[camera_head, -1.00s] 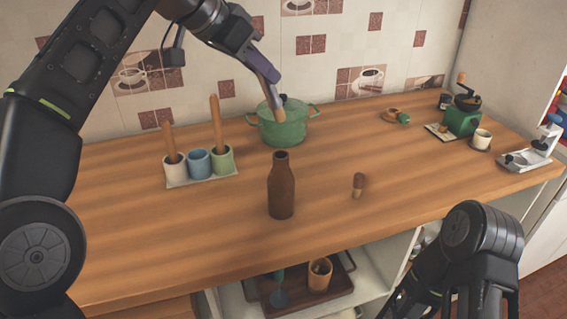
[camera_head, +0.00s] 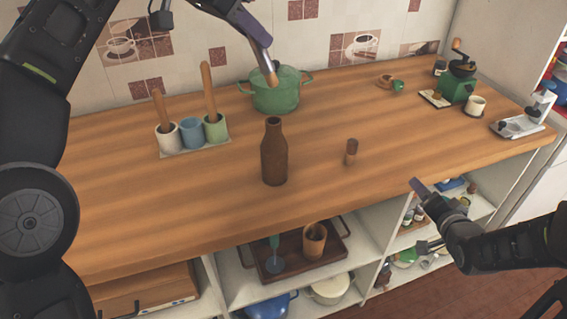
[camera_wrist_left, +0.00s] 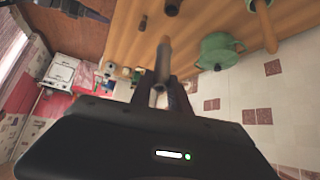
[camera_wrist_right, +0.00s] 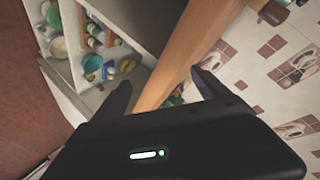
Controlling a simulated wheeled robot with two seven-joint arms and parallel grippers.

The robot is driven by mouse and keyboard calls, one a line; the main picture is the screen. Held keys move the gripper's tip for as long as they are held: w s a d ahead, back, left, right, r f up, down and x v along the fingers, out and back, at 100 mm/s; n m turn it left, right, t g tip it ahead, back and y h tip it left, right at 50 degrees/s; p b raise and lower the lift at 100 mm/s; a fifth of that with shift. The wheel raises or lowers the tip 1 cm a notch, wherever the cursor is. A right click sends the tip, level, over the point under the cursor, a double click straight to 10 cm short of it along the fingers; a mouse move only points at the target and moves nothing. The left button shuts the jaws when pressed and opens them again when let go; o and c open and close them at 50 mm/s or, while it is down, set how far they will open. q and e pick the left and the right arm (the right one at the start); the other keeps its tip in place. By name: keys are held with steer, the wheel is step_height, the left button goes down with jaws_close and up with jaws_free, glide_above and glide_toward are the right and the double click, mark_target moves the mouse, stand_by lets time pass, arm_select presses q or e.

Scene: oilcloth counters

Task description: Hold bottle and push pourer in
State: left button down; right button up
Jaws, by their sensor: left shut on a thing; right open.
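A brown bottle (camera_head: 274,155) stands upright near the counter's front middle, its mouth uncovered. A small brown pourer-like piece (camera_head: 351,152) stands on the counter to its right, apart from it. My left gripper (camera_head: 262,48) is up at the back, above and behind the bottle. It is shut on a slim rod-like thing with a tan end (camera_head: 271,80), which also shows between its fingers in the left wrist view (camera_wrist_left: 163,62); I cannot tell what it is. My right gripper (camera_head: 425,214) is open and empty off the counter's front edge, right of the bottle; its spread fingers show in the right wrist view (camera_wrist_right: 163,90).
A green pot (camera_head: 275,96) stands behind the bottle. A holder with several cups and wooden sticks (camera_head: 192,135) is at the left. A green grinder (camera_head: 459,82) and a small cup (camera_head: 475,105) are at the back right. Shelves lie below the counter edge. Counter right of the bottle is mostly clear.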

steer(key=w+a+r+n+t+y, duration=0.3)
steer(key=a+r+n+t+y, duration=0.35)
steer(key=a+r, duration=1.45)
steer(key=g+h, duration=0.1)
steer(key=g, duration=0.2)
glide_above(278, 156)
steer(key=s+d, duration=0.3)
steer(key=f, duration=0.2)
steer(key=s+a+f+n+g+y, duration=0.1)
steer(key=s+a+n+g+y, duration=0.15)
steer(key=s+a, duration=0.5)
steer(key=s+a+f+n+g+y, duration=0.1)
steer(key=s+a+g, duration=0.25)
steer(key=a, duration=0.65)
steer(key=w+d+f+h, duration=0.1)
steer(key=w+d, duration=0.2)
steer(key=d, duration=0.2)
steer(key=w+d+f+n+t+h, duration=0.1)
steer(key=w+d+f+h, duration=0.1)
steer(key=d, duration=0.3)
steer(key=w+d+f+n+t+h, duration=0.1)
steer(key=w+d, duration=0.3)
steer(key=d, duration=0.1)
steer(key=shift+f+t+h, duration=0.25)
steer(key=shift+h, duration=0.05)
steer(key=shift+d, duration=0.25)
steer(key=shift+w, duration=0.15)
